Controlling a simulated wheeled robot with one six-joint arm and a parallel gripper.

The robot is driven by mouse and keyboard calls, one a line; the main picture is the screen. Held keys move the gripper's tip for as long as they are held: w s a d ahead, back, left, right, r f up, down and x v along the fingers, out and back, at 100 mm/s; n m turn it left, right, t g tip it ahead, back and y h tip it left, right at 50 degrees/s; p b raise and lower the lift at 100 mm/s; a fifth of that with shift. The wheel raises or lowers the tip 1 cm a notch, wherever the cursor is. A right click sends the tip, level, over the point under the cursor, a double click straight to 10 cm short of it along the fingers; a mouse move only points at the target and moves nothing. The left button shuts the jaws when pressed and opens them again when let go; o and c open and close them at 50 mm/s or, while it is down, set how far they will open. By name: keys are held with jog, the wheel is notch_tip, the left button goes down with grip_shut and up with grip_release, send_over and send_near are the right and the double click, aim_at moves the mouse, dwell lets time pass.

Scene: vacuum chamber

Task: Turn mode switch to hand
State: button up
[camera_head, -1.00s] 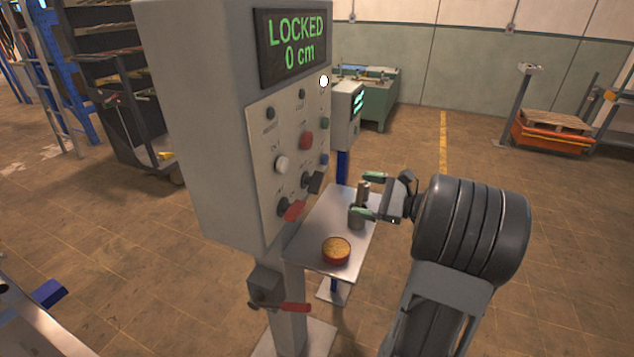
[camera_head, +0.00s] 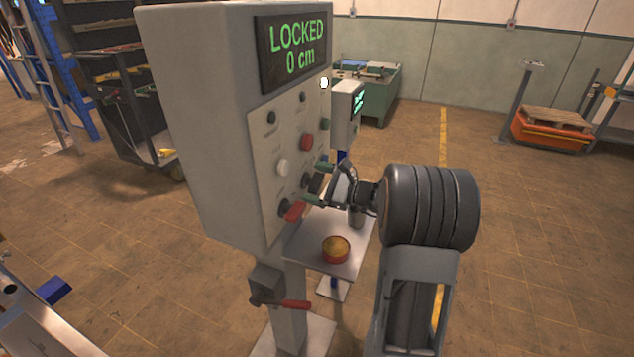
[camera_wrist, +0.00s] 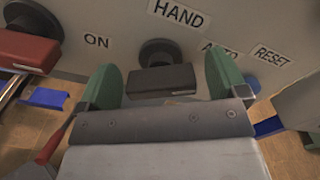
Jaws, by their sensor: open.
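The mode switch is a black knob with a dark block handle (camera_head: 314,184) low on the grey control panel (camera_head: 286,150). In the wrist view the switch handle (camera_wrist: 160,80) lies between my two green fingertips, with gaps on both sides. The HAND label (camera_wrist: 180,14) is above it and the AUTO label (camera_wrist: 219,54), partly hidden by a finger, is to its right. I cannot tell which label the handle points to. My gripper (camera_head: 318,183) is open at the panel, one finger above the handle and one below in the head view.
A red-handled switch (camera_head: 294,211) sits close by, near the ON label (camera_wrist: 96,41). Above are a white button (camera_head: 282,167) and a red button (camera_head: 306,142). The display (camera_head: 292,47) reads LOCKED, 0 cm. A small shelf below holds a round orange-brown container (camera_head: 335,249).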

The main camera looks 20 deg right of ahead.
jog(key=c, duration=0.9)
jog(key=shift+c, duration=0.2)
